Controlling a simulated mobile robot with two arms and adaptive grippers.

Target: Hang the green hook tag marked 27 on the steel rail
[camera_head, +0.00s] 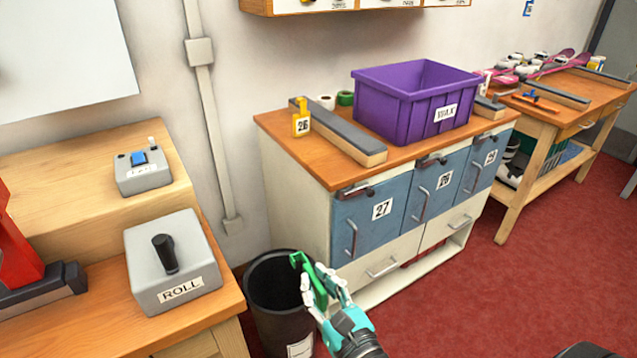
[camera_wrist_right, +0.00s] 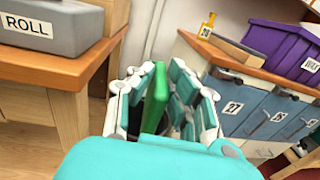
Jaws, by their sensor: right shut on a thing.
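A green hook tag (camera_head: 309,273) is held upright in my right gripper (camera_head: 323,287), its hooked top sticking out above the fingers. In the right wrist view the green tag (camera_wrist_right: 156,95) stands between the two fingers of the gripper (camera_wrist_right: 165,100). Its number is not readable. The gripper is in front of the black bin, left of and below the blue door marked 27 (camera_head: 366,222). A short dark metal bar (camera_head: 356,191) is fixed above that door; I cannot tell whether it is the steel rail. My left gripper is out of view.
A purple wax crate (camera_head: 400,100) is behind. The black bin (camera_head: 268,290) and the ROLL box (camera_head: 170,268) are to the left. Red floor lies open at right.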

